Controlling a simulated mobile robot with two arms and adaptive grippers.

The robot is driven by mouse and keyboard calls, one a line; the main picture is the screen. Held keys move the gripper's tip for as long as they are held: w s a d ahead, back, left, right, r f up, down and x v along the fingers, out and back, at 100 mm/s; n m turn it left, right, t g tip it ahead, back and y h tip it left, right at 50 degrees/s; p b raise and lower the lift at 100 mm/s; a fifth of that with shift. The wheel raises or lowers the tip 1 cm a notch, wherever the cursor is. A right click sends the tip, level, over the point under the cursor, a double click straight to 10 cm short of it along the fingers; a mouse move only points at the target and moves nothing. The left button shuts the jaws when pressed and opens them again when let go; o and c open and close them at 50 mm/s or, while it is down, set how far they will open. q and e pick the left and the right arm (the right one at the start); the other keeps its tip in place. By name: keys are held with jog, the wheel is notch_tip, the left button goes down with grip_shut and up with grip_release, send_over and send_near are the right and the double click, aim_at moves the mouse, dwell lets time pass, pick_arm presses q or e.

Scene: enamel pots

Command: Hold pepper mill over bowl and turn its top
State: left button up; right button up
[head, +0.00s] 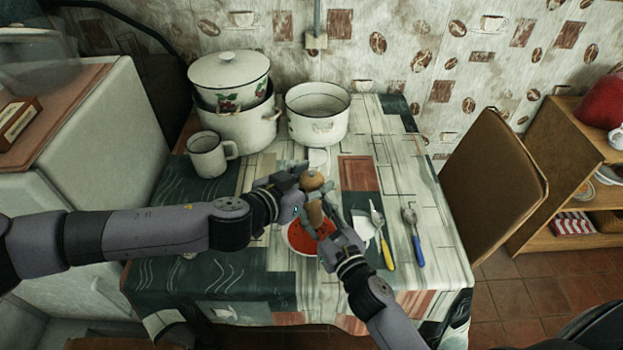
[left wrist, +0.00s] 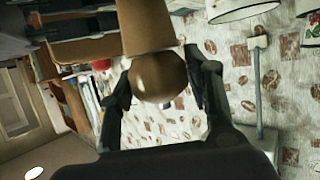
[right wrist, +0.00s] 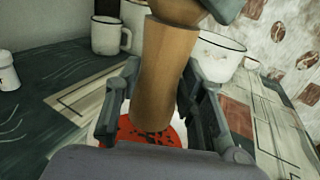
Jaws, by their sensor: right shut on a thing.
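The brown wooden pepper mill (head: 316,213) is held over the bowl (head: 291,245), which contains something red with dark specks. My right gripper (head: 328,232) is shut on the mill's lower body, which shows between its fingers in the right wrist view (right wrist: 165,70). My left gripper (head: 304,186) is at the mill's top. In the left wrist view, the round top knob (left wrist: 158,78) is between its fingers, with what look like narrow gaps at the sides, so it appears open around the knob. Part of the bowl is hidden by my right gripper and the mill.
A white mug (head: 208,156), a lidded pot on another pot (head: 238,128) and an open pot (head: 318,122) stand at the back. A yellow-handled utensil (head: 387,252) and a blue-handled spoon (head: 417,248) lie to the right. A chair (head: 495,175) stands beyond the table's right edge.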

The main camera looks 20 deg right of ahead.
pick_arm(q)
jog(key=c, duration=0.7)
jog(key=shift+w+f+g, duration=0.1)
jog(key=shift+g, duration=0.2)
jog(key=shift+m+g+h, duration=0.5)
jog(key=shift+m+g, duration=0.3)
jog(key=shift+m, duration=0.3)
jog(key=m+g+h, duration=0.1)
jog(key=m+g, duration=0.3)
jog(key=shift+w+g, duration=0.1)
jog(key=shift+g, duration=0.2)
jog(key=m+g, duration=0.4)
jog(key=g, duration=0.1)
jog(key=shift+d+m, duration=0.1)
jog(key=shift+m, duration=0.2)
jog(key=shift+m+g+y, duration=0.6)
jog(key=shift+m+g, duration=0.6)
jog(key=shift+g, duration=0.2)
jog(key=shift+m+g, duration=0.3)
